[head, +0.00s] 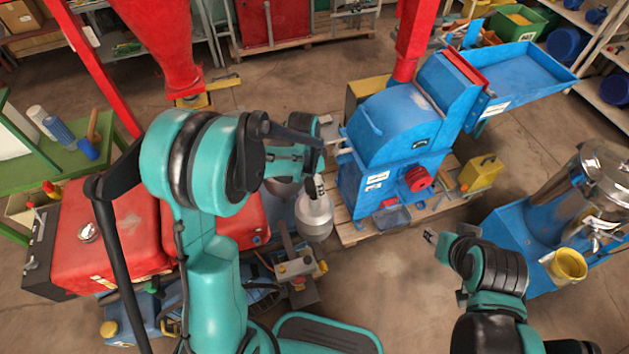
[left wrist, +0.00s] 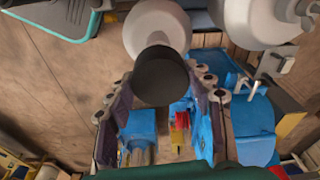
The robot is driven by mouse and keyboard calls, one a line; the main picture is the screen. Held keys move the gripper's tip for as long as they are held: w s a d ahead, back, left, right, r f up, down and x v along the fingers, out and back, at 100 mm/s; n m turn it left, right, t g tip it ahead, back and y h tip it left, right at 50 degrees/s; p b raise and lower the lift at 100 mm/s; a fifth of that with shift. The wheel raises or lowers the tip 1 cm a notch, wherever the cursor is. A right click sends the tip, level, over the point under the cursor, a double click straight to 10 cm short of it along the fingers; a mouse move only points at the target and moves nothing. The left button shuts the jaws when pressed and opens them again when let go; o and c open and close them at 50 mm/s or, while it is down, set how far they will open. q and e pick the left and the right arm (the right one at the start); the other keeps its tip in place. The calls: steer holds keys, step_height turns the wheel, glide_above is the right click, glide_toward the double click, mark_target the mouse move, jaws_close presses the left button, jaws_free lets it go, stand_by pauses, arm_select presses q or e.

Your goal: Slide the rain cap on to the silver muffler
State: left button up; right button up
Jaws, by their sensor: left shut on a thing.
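The silver muffler (head: 315,222) stands beside the red engine, left of the blue mill in the head view. In the left wrist view its pale, rounded body (left wrist: 157,28) narrows toward a dark cylinder. That dark cylinder, which looks like the rain cap (left wrist: 162,78), sits between the fingertips of my left gripper (left wrist: 160,92), which is shut on it. The cap overlaps the muffler's neck in that view; I cannot tell whether they touch. In the head view my left arm hides most of the cap. My right gripper (head: 438,237) is small and empty, right of the muffler.
The blue mill (head: 400,135) stands on a pallet close to the right of my left gripper. The red engine (head: 115,235) lies to the left. A blue base with a steel drum and yellow bucket (head: 570,265) stands at the right. Some floor is clear between them.

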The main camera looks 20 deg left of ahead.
mark_target(312, 183)
arm_select(q)
steer(key=shift+f+b, duration=0.95)
steer(key=shift+f, duration=0.55)
steer(key=shift+f+b, duration=1.8)
steer(key=shift+f, duration=0.05)
stand_by(0.6)
steer(key=o, duration=1.3)
steer(key=shift+r, duration=0.1)
steer(key=r, duration=0.8)
steer(key=s+a+r, duration=0.1)
steer(key=r, duration=0.3)
steer(key=shift+f, duration=0.1)
